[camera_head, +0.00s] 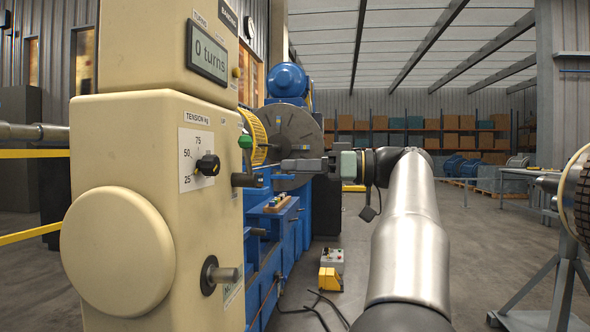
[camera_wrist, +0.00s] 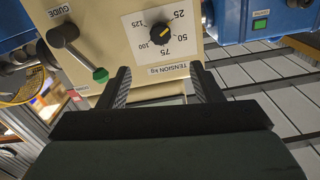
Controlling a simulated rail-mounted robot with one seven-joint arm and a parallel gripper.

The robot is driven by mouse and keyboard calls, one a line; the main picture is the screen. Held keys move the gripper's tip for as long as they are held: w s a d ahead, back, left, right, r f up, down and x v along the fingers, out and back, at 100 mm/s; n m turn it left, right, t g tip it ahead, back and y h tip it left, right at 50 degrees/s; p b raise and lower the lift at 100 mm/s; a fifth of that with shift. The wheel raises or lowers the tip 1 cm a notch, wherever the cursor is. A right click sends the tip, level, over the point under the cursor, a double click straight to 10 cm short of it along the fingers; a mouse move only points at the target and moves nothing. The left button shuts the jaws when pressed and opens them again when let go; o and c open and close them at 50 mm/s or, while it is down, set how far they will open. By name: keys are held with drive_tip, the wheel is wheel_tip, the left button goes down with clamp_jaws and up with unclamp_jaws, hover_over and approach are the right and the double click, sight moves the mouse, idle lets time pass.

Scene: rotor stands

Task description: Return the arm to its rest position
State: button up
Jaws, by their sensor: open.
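My gripper (camera_head: 305,163) is stretched out level at mid-height in the head view, to the right of the cream tension machine (camera_head: 150,130). In the wrist view its two black fingers (camera_wrist: 163,85) stand apart with nothing between them. Past the fingertips is the machine's front panel with the tension dial knob (camera_wrist: 160,34). A lever with a green tip (camera_wrist: 100,75) shows left of the fingers there. The knob also shows in the head view (camera_head: 208,165), as does the green tip (camera_head: 245,142). The fingers appear clear of both.
A blue winding machine (camera_head: 287,225) with a large grey disc (camera_head: 291,140) stands behind the cream machine. A control box (camera_head: 332,258) and a yellow foot pedal (camera_head: 330,280) with cables lie on the floor. A rotor on a stand (camera_head: 575,200) is at the right edge. The floor right of my arm is open.

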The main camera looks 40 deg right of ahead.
drive_tip(key=w+a+f+m+g+h+p, duration=0.25)
drive_tip(key=w+a+m+p, duration=0.3)
drive_tip(key=a+p, duration=0.45)
drive_tip(key=s+a+f+m+g+h+p, duration=0.1)
drive_tip(key=a+f+m+g+p, duration=0.1)
drive_tip(key=a+f+g+p, duration=0.6)
drive_tip(key=s+a+f+g+h+p, duration=0.1)
drive_tip(key=s+a+f+h+p, duration=0.1)
drive_tip(key=s, duration=0.5)
drive_tip(key=s+a+f+n+h+p, duration=0.1)
drive_tip(key=s+a+f+h+p, duration=0.2)
drive_tip(key=s+a+f+p, duration=0.2)
drive_tip(key=s+a+f+g+h+p, duration=0.1)
drive_tip(key=s+a+f+h+p, duration=0.2)
drive_tip(key=s+p, duration=0.2)
drive_tip(key=s, duration=0.3)
drive_tip(key=shift+s+a+f+g, duration=0.15)
drive_tip(key=shift+s+f+g, duration=0.1)
drive_tip(key=shift+s+g, duration=0.1)
drive_tip(key=shift+w, duration=0.1)
